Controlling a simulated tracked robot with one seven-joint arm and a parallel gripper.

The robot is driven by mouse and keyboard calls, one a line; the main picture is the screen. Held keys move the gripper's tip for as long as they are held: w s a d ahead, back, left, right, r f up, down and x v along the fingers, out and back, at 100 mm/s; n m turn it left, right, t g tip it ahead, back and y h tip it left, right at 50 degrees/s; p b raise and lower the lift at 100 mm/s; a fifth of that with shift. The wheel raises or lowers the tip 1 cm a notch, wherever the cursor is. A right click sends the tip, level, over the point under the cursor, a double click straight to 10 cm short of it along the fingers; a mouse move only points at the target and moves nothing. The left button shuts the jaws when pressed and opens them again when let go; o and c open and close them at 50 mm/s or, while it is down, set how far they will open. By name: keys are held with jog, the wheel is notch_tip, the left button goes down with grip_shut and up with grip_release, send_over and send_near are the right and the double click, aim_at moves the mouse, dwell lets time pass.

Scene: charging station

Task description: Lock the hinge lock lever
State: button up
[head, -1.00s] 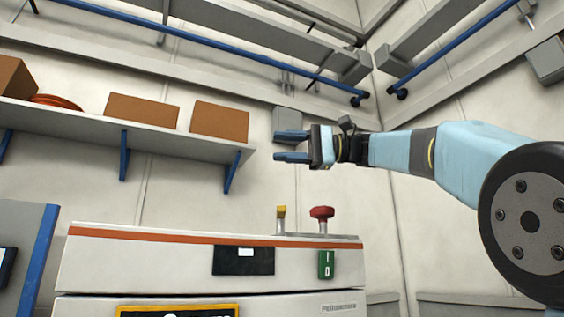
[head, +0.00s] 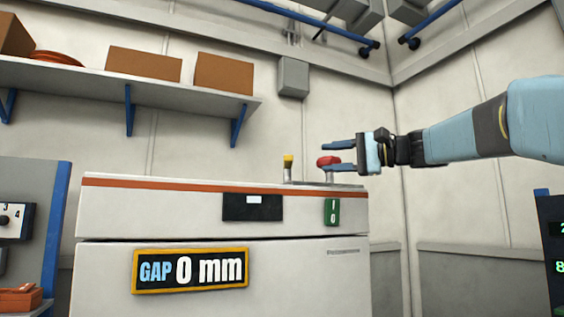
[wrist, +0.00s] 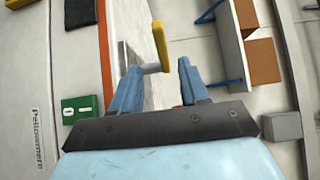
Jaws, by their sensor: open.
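A small upright post with a yellow top (head: 288,161), likely the hinge lock lever, stands on top of the white cabinet (head: 200,215). In the wrist view the yellow piece (wrist: 160,46) lies just beyond the fingertips, nearer the left finger, on a grey pin. A red knob (head: 328,161) stands to its right in the head view. My gripper (head: 316,159) is open and empty, its fingers pointing left and overlapping the red knob in the picture. The wrist view shows both fingers (wrist: 159,76) apart with nothing held. I cannot tell whether they touch the knob.
The cabinet front has a sign (head: 190,270) reading "GAP 0 mm", a dark panel (head: 252,207) and a green switch (head: 331,212). A wall shelf (head: 185,98) with cardboard boxes is behind at left. A grey panel with a dial (head: 15,218) stands at far left.

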aim_at(288, 171)
jog(key=x, duration=1.3)
jog(key=shift+w+a, duration=0.1)
jog(key=shift+a, duration=0.25)
jog(key=shift+c, duration=0.3)
jog(key=c, duration=0.8)
jog(key=shift+f, duration=0.1)
grip_shut()
